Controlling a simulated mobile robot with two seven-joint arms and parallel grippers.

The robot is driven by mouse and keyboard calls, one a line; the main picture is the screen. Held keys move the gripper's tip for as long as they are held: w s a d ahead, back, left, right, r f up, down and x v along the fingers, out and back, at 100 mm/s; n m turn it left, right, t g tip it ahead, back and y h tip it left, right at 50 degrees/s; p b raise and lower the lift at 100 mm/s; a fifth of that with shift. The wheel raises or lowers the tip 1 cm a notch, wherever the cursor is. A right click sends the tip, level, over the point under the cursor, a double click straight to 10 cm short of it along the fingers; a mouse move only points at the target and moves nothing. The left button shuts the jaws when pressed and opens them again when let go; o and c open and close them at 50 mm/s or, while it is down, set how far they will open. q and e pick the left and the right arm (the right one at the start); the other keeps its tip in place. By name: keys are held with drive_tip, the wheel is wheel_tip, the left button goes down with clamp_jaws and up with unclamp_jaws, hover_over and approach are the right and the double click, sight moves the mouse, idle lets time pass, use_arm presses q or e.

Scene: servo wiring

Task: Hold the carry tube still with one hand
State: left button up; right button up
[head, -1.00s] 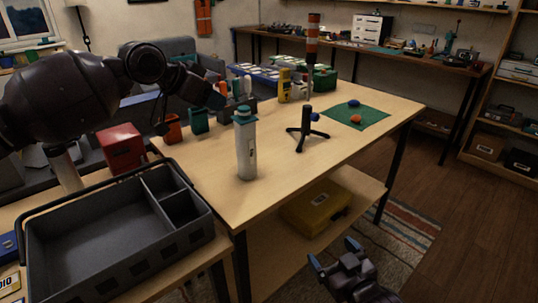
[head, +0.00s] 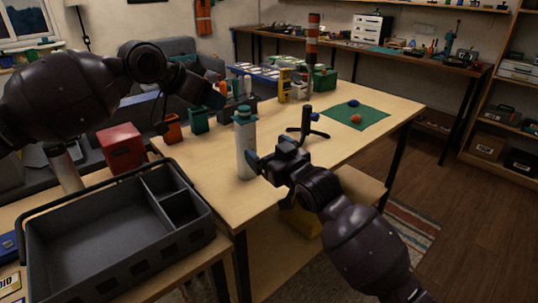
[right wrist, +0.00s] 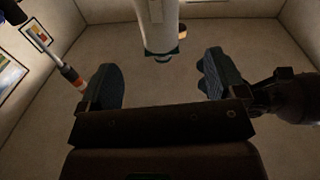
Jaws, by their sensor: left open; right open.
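The carry tube (head: 246,150), pale grey-white with a teal cap, stands upright near the front edge of the wooden table. My right gripper (head: 264,168) is open just to the right of the tube in the head view, one fingertip overlapping the tube's side.
A dark divided tray (head: 95,250) sits at the front left. A red box (head: 122,148), orange and green bins (head: 198,121) stand behind. A small black tripod (head: 306,125) stands right of the tube, near a green mat (head: 362,122) with blue and orange lumps.

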sight(251, 141)
drive_tip(key=shift+m, duration=0.4)
drive_tip(key=x, duration=0.3)
drive_tip(key=f+x, duration=0.1)
drive_tip(key=x, duration=0.7)
drive_tip(key=shift+d+f, duration=0.1)
drive_tip(key=shift+f, duration=0.3)
drive_tip(key=shift+c, duration=0.4)
